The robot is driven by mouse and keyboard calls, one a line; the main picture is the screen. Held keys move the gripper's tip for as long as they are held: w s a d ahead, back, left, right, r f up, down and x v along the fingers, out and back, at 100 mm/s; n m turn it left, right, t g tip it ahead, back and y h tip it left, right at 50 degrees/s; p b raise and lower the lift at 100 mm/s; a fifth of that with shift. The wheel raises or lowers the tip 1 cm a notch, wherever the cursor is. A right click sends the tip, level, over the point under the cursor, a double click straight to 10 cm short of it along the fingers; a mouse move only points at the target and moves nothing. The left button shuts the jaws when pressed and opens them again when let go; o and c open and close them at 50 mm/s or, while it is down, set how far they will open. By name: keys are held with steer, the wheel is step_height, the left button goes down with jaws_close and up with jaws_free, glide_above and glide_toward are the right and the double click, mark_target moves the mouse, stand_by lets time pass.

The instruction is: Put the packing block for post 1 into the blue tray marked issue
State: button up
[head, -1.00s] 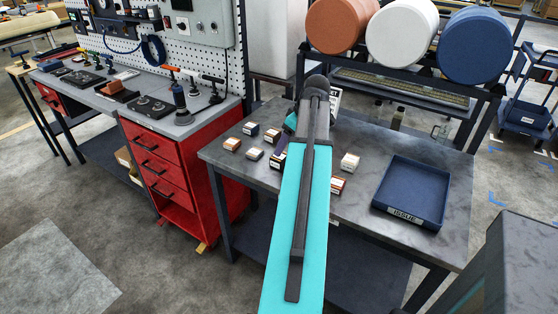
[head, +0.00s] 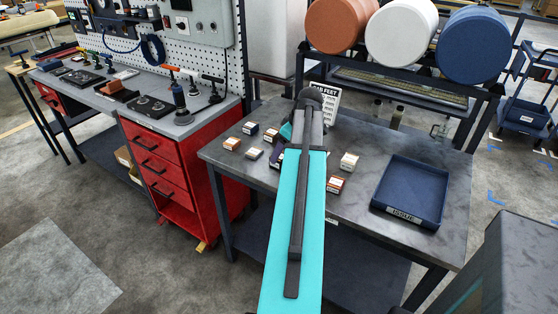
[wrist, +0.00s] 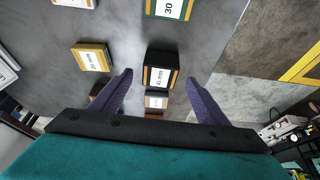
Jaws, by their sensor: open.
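In the wrist view my gripper (wrist: 159,76) is open. A dark block (wrist: 161,70) with an orange-edged white label sits between and just beyond its two purple fingers, with no clear contact. A smaller labelled block (wrist: 156,101) shows below it, partly hidden. A yellow-topped block (wrist: 92,57) lies left, and a green-topped block marked 30 (wrist: 169,8) lies at the top. Which block is for post 1 I cannot tell. In the head view the blue tray marked issue (head: 375,207) stands empty at the table's right; my arm hides most of the gripper.
Other small blocks, such as an orange one (head: 232,144), a pale one (head: 349,161) and an orange-white one (head: 335,184), stand on the grey table (head: 375,150). A white card headed feet (head: 331,102) stands behind my arm. The table between blocks and tray is clear.

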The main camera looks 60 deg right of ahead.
steer(key=shift+p+x, duration=0.55)
steer(key=shift+x, duration=1.75)
steer(key=shift+c, duration=0.5)
steer(key=c, duration=1.2)
steer(key=shift+r, duration=0.2)
